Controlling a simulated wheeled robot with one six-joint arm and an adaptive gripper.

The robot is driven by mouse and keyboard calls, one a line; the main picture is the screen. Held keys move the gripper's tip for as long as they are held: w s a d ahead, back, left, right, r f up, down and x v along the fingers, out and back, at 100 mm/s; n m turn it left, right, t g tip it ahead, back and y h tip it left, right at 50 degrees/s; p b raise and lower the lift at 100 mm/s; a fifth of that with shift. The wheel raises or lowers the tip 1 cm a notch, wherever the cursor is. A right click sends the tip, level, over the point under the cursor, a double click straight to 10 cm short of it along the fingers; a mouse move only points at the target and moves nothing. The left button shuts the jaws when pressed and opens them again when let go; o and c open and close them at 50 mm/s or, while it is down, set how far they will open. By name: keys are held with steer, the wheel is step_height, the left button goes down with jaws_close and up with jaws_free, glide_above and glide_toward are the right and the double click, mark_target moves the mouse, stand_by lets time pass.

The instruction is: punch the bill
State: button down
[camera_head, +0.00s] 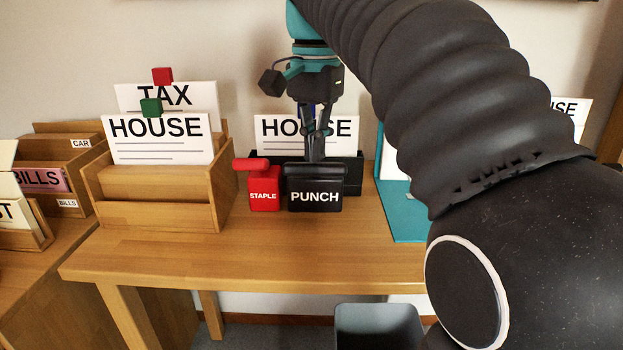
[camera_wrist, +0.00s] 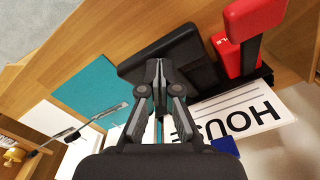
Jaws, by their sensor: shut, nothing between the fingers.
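The black punch (camera_head: 314,190), labelled PUNCH, stands on the wooden table; it also shows in the wrist view (camera_wrist: 190,47). My gripper (camera_head: 315,158) is shut and empty, pointing down, its fingertips at the top of the punch. In the wrist view the fingertips (camera_wrist: 158,66) overlap the punch's edge; I cannot tell whether they touch it. A white HOUSE sheet (camera_head: 275,128) stands upright behind the punch in a black holder (camera_head: 355,175). The sheet also shows in the wrist view (camera_wrist: 237,112), with a blue piece (camera_wrist: 226,146) beside it. My fingers hide part of the sheet.
A red stapler (camera_head: 263,198) stands just left of the punch. A wooden rack (camera_head: 150,215) farther left holds a TAX sheet (camera_head: 195,93) and another HOUSE sheet (camera_head: 155,138). A teal folder (camera_head: 405,226) is at right. A grey bin (camera_head: 378,325) stands below the table's front edge.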

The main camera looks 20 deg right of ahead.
mark_target(314, 172)
steer(key=shift+f+b, duration=0.65)
steer(key=shift+f, duration=0.65)
steer(key=shift+s+a+f+b, duration=0.2)
steer(key=shift+s+f+b, duration=0.3)
steer(key=shift+f+b, duration=0.15)
steer(key=shift+f, duration=0.15)
stand_by(0.3)
step_height(314, 172, up, 7)
steer(key=p, duration=0.6)
steer(key=shift+f, duration=0.15)
steer(key=shift+r, duration=1.25)
